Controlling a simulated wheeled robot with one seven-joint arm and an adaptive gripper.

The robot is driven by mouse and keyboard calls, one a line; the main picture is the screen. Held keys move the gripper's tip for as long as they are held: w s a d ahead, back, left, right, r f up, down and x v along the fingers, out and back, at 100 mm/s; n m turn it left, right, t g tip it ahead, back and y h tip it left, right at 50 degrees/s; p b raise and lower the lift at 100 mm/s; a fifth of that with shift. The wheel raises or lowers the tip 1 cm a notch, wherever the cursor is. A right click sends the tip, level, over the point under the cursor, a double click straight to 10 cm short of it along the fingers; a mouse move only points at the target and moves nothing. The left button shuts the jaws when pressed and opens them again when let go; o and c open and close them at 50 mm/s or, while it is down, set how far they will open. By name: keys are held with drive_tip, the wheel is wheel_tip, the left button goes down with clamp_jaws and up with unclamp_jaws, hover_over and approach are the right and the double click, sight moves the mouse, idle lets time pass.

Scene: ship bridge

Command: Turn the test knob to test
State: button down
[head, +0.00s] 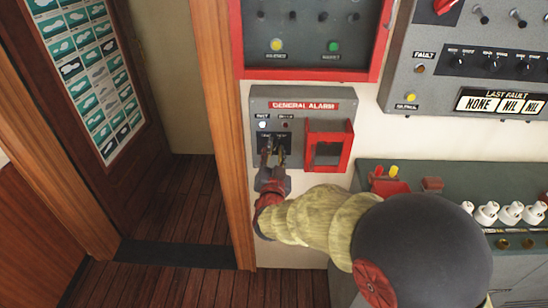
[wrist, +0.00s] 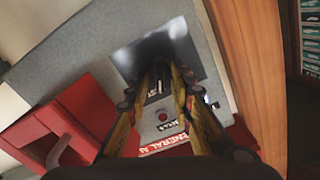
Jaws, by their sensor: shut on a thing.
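The grey general alarm box (head: 262,98) hangs on the wall, with a red "GENERAL ALARM" label, a white lamp and a small dark red lamp. Its test knob sits on the dark plate below the lamps. In the head view my gripper (head: 271,150) covers most of the knob. In the wrist view my gripper (wrist: 161,70) reaches the plate with its fingers closed in on the dark knob (wrist: 158,86), which shows only in part between them. The fingers hide the knob's pointer and most of its markings, so its setting cannot be read.
A red guard frame (head: 329,128) sticks out just right of the knob; it also shows in the wrist view (wrist: 75,120). A red-edged panel (head: 310,75) is above. A wooden door post (head: 222,120) stands close on the left. A console (head: 450,175) is at the right.

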drive_tip(key=shift+f+m+b, duration=0.1)
drive_tip(key=shift+m+b, duration=0.65)
drive_tip(key=shift+m, duration=0.15)
drive_tip(key=c, duration=1.7)
unclamp_jaws()
drive_tip(key=shift+o, duration=0.2)
drive_tip(key=shift+s, duration=0.1)
drive_tip(key=s, duration=1.1)
drive_tip(key=shift+s+a, duration=0.15)
drive_tip(key=shift+s, duration=0.25)
